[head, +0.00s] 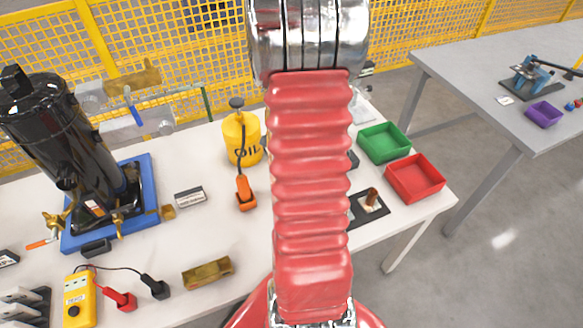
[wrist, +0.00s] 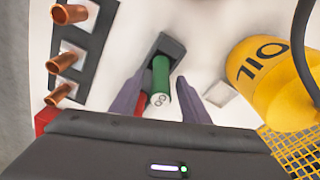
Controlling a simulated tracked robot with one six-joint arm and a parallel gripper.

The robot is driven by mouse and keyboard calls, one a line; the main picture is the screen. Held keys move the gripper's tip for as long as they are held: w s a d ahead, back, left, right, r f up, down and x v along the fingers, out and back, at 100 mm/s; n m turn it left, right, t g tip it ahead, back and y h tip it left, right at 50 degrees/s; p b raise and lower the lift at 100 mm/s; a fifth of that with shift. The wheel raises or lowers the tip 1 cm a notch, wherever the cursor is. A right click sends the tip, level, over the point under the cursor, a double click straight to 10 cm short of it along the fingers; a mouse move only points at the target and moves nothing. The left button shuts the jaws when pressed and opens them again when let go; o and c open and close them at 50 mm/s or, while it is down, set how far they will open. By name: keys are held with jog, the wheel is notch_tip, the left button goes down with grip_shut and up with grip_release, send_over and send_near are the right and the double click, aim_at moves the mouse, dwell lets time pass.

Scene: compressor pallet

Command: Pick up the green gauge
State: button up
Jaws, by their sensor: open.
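The green gauge (wrist: 160,82) is a short green cylinder with a white marked end, seen in the wrist view. Its far end meets a dark grey holder (wrist: 172,46). A red cylinder (wrist: 143,103) lies close on its left, partly hidden by my left finger. My gripper (wrist: 162,76) is open, with one finger on each side of the green gauge. I cannot tell whether either finger touches it. In the head view my red arm hides the gripper and the green gauge.
In the wrist view, a yellow oil can (wrist: 262,85) stands right and a dark plate with copper tubes (wrist: 85,45) lies left. In the head view, a green tray (head: 384,142) and red tray (head: 414,177) sit right; a black compressor (head: 65,145) stands left.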

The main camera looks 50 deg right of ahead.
jog(key=shift+d+f, duration=0.15)
jog(key=shift+f, duration=1)
jog(key=shift+d+f, duration=0.1)
jog(key=shift+f, duration=1)
jog(key=shift+c, duration=0.3)
grip_shut()
